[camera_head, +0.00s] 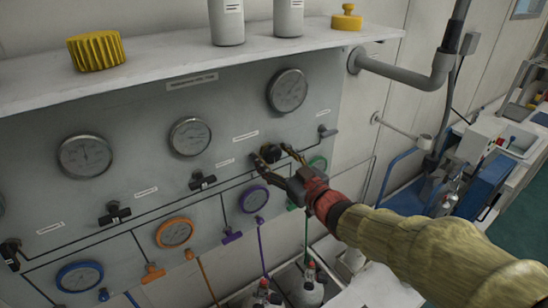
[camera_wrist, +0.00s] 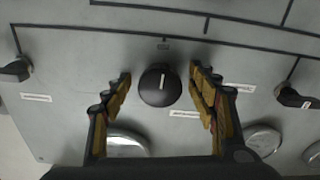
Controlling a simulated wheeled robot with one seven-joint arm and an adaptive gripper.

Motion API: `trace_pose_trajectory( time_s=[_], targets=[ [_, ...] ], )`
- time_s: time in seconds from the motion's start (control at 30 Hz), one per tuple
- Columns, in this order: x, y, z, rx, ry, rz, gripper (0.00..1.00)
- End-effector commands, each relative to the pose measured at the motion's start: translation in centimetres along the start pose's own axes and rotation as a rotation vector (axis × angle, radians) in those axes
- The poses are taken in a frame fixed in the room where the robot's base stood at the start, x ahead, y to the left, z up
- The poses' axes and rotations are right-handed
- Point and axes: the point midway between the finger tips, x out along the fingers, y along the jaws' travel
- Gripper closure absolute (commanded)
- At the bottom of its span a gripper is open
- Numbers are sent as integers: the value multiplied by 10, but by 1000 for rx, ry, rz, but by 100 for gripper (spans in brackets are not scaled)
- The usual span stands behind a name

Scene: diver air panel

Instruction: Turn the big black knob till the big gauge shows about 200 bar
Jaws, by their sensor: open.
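The big black knob (camera_wrist: 160,85) sits on the grey panel (camera_wrist: 60,60), with a white line on its face pointing nearly straight up in the wrist view. My gripper (camera_wrist: 163,88) is open, with one finger on each side of the knob and a visible gap to each. In the head view, my gripper (camera_head: 270,160) is at the panel and partly covers the knob (camera_head: 271,153). The big gauge (camera_head: 287,90) is above the knob at the panel's upper right. Its needle is too small to read. In the wrist view its rim is partly cut off behind my gripper.
Smaller gauges (camera_head: 190,136), black valve handles (camera_head: 203,182) and coloured gauges with taps (camera_head: 174,232) cover the panel. A white shelf (camera_head: 160,62) above holds grey cylinders (camera_head: 227,20) and yellow caps (camera_head: 96,51). A grey pipe (camera_head: 400,74) runs at right.

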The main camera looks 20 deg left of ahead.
Motion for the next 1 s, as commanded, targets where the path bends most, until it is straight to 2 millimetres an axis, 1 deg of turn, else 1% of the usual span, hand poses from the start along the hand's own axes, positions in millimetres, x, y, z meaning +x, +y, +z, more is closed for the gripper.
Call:
trace_pose_trajectory(
  time_s=[0.07,0.17,0.27,0.5,0.6,0.7,0.8,1.0],
  targets=[
    [-2,0,0,0,1,0,42],
    [-10,1,-1,-1,1,1,42],
    [-26,1,-1,0,2,3,42],
    [-76,2,-1,-1,0,4,42],
    [-93,1,0,0,1,3,42],
    [-106,1,0,-1,0,3,42],
    [-115,1,0,0,0,1,42],
    [-120,0,1,1,0,0,42]
  ],
)
